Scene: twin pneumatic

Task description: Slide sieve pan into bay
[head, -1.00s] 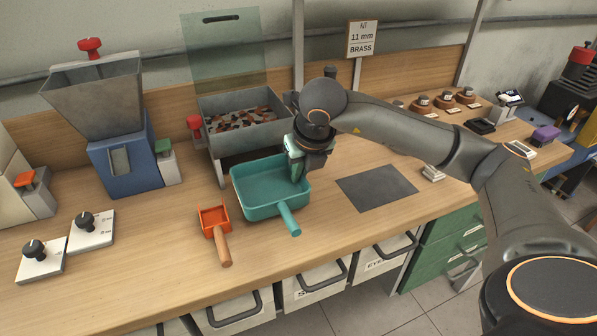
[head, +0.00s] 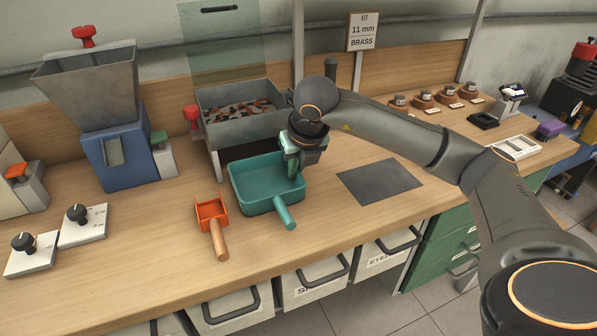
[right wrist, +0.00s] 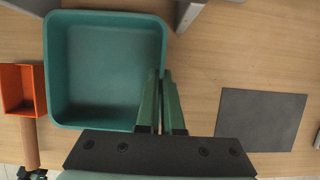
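The teal sieve pan (head: 252,197) sits on the bench, its handle (head: 285,214) pointing to the front edge. It also shows in the right wrist view (right wrist: 104,65), empty. My right gripper (head: 295,178) is at the pan's right wall. In the right wrist view its green fingers (right wrist: 161,78) are close together, one on each side of that wall, and look shut on it. The dark open bay (head: 245,152) lies behind the pan, under a grey metal box (head: 222,123) on legs. The pan stands in front of it, outside.
An orange scoop (head: 212,210) lies just left of the pan; a dark mat (head: 379,181) lies to the right. A red knob (head: 192,113) is at the box's left side. A blue hopper machine (head: 128,160) stands farther left. Bare bench lies in front of the pan.

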